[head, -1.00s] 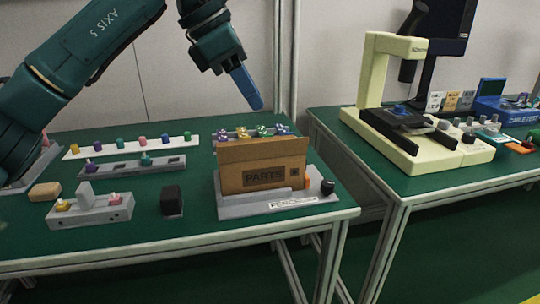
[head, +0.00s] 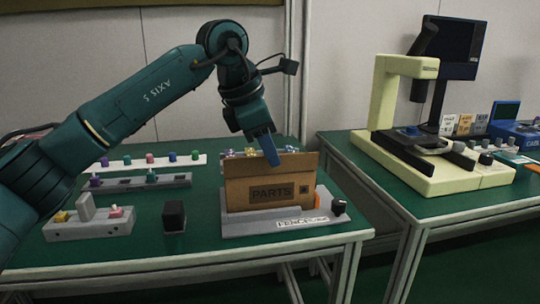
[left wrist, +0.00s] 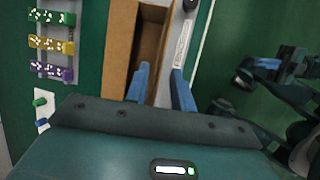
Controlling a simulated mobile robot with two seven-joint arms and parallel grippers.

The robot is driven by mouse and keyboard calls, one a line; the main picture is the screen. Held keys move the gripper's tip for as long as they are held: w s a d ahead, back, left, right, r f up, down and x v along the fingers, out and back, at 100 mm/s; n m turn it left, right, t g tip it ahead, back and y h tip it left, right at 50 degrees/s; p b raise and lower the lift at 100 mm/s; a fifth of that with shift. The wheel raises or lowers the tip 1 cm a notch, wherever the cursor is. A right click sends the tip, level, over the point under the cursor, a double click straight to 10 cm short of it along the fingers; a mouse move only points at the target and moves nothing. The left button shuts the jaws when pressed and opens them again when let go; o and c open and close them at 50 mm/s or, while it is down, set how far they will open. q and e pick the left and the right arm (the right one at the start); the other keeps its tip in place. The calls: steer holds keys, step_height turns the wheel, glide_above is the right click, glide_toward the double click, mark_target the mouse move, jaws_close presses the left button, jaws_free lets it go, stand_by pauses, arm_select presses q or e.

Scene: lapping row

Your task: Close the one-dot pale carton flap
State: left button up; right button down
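The brown carton (head: 240,192), marked PARTS, stands on a grey base (head: 233,228) on the left table. An upright brown strip (head: 302,163) shows along its top front. In the left wrist view I see the carton's open top, with a broad brown panel (left wrist: 119,45) and a dark inside. No single dot can be made out on any flap. My left gripper (head: 274,160) is at the carton's top edge, pointing down. In the left wrist view its blue fingers (left wrist: 161,72) are apart, with the carton's edge under or between them; contact is unclear. Dark parts at that view's right may be my right arm.
Dotted colored blocks, such as a yellow one (left wrist: 52,45), stand behind the carton. A black block (head: 174,216) and a grey fixture (head: 90,228) stand left of it. A black knob (head: 339,206) is at its right. A cream microscope stand (head: 396,110) is on the right table.

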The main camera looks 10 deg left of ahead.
arm_select(q)
steer(key=shift+d+f, duration=0.1)
steer(key=shift+f, duration=0.15)
steer(key=shift+c, duration=0.6)
jaws_close()
